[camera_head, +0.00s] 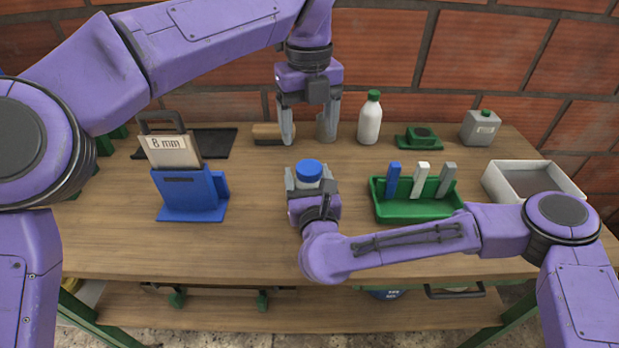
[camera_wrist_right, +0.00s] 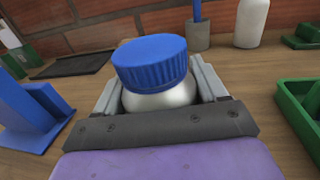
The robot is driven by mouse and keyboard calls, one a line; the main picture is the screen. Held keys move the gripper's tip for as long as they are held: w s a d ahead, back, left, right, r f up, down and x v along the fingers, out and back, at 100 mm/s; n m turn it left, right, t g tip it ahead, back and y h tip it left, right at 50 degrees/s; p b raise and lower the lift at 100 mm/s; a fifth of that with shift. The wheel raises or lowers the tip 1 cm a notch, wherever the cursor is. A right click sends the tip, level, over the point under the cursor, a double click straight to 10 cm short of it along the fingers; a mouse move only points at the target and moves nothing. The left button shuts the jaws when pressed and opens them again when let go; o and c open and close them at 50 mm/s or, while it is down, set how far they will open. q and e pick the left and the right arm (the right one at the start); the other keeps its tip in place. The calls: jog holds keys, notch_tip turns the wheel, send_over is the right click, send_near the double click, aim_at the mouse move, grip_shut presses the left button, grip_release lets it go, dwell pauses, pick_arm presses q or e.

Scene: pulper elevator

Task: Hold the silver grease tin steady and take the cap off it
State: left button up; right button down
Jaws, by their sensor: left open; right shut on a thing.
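The silver grease tin (camera_wrist_right: 160,98) stands upright between the fingers of my right gripper (camera_wrist_right: 158,92), which is shut on its body. Its ribbed blue cap (camera_wrist_right: 152,62) sits on top, and it also shows in the head view (camera_head: 309,169). The fingers hide the tin's lower part, so I cannot tell whether it touches the table. My left gripper (camera_head: 308,135) is open and empty, pointing down. In the head view it appears above and behind the cap, apart from it.
A blue stand (camera_head: 192,195) with an "8 mm" card is left of the tin. A green tray (camera_head: 415,210) with upright pieces is right. A white bottle (camera_head: 369,120), grey can (camera_head: 481,128) and grey pot (camera_wrist_right: 198,37) stand behind. A pale bin (camera_head: 535,180) is far right.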

aim_at(309, 166)
pick_arm(q)
jog(key=m, duration=3)
jog(key=shift+m, duration=0.3)
jog(key=m, duration=0.4)
jog(key=shift+m, duration=0.3)
jog(key=shift+f, duration=0.25)
notch_tip(309, 166, down, 8)
jog(key=shift+r, duration=0.2)
